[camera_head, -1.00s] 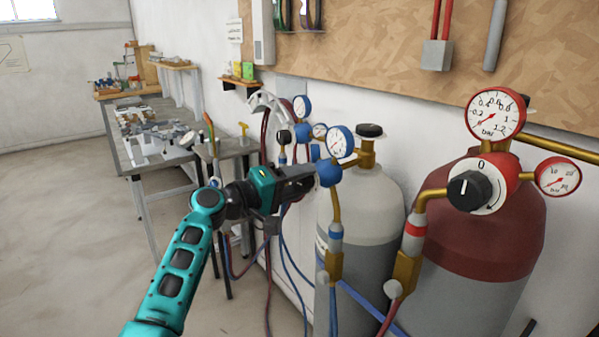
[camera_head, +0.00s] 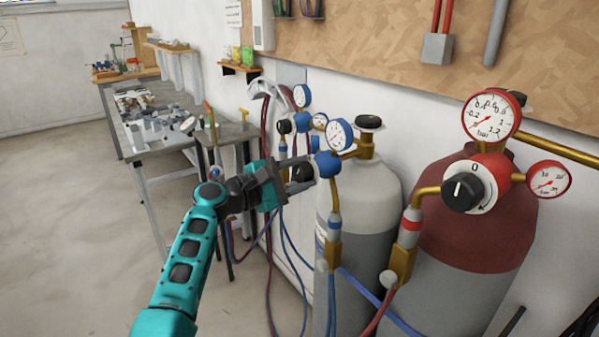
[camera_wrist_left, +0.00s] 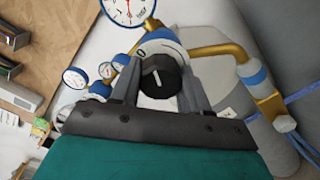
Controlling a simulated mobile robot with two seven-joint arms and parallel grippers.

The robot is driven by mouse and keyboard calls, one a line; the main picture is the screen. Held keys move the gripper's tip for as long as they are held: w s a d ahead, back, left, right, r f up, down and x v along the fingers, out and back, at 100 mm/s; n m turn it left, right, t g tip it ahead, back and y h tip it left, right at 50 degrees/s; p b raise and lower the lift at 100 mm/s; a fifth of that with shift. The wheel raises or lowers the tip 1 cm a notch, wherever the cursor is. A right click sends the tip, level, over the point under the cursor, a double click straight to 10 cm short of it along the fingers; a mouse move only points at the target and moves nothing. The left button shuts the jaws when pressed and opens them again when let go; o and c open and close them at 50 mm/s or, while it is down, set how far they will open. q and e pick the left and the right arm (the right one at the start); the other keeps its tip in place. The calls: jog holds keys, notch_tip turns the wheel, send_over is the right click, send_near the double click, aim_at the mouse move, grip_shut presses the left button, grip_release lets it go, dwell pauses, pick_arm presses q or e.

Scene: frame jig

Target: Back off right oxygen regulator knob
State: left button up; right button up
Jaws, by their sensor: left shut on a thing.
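The blue oxygen regulator (camera_head: 328,164) stands on the grey-white cylinder (camera_head: 368,190), with a blue-rimmed gauge (camera_head: 340,134) above it. My left gripper (camera_head: 308,173) reaches it from the left in the head view. In the left wrist view, its black knob (camera_wrist_left: 160,77) with a white pointer line sits between the two fingers of my left gripper (camera_wrist_left: 161,84), which is shut on it. The pointer is near upright there, tilted slightly. A "0" mark shows on the dial beside the knob. My right gripper is not in view.
A dark red cylinder (camera_head: 470,225) with a red regulator (camera_head: 476,182) and gauges stands close on the right. Blue and red hoses hang below. A second set of blue-rimmed gauges (camera_head: 302,96) is behind my gripper. A workbench (camera_head: 150,120) stands left; the floor there is clear.

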pick_arm(q)
jog(key=shift+n, duration=1.7)
jog(key=shift+f, duration=0.1)
jog(key=o, duration=1)
jog(key=shift+o, duration=0.2)
jog(key=v, duration=1.3)
